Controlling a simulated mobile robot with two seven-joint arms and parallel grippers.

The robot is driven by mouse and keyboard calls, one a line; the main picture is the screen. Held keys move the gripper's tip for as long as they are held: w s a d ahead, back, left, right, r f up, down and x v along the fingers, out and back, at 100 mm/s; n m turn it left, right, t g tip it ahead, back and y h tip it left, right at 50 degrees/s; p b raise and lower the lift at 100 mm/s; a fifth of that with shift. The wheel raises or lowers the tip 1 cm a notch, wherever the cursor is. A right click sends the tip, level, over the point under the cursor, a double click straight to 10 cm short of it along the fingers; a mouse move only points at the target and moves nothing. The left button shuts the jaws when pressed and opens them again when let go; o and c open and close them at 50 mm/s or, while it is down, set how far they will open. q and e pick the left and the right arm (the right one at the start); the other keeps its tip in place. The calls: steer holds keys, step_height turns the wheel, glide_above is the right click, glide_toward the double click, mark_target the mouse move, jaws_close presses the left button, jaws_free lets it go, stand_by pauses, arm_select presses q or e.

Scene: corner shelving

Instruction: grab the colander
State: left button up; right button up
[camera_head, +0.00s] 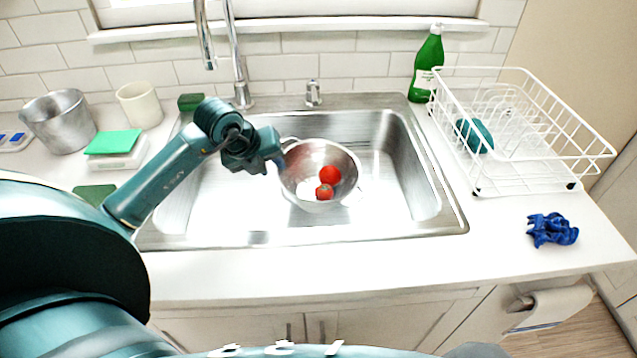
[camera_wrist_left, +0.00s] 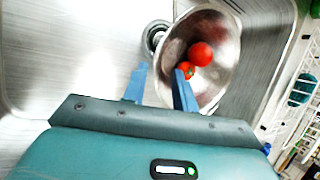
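The metal colander (camera_head: 307,160) sits in the sink (camera_head: 425,165), with two red tomatoes (camera_head: 330,175) inside it. It also shows in the left wrist view (camera_wrist_left: 222,82). My left gripper (camera_head: 277,160) is at the colander's left rim, near its handle (camera_head: 290,141). In the left wrist view its two blue fingers (camera_wrist_left: 160,90) stand apart. One finger overlaps the colander's near side and the other lies outside it, over the sink floor. Whether a finger touches the rim cannot be told. My right gripper is not in view.
The faucet (camera_head: 240,60) rises behind the sink, left of the colander. A white dish rack (camera_head: 520,180) and green bottle (camera_head: 427,65) stand right. A metal pot (camera_head: 60,120), cream cup (camera_head: 140,104) and scale (camera_head: 118,158) stand left.

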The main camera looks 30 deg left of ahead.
mark_target(291, 182)
arm_select(q)
steer(key=p+x, duration=0.1)
steer(key=x, duration=0.7)
steer(key=shift+d, duration=0.1)
jaws_close()
stand_by(0.4)
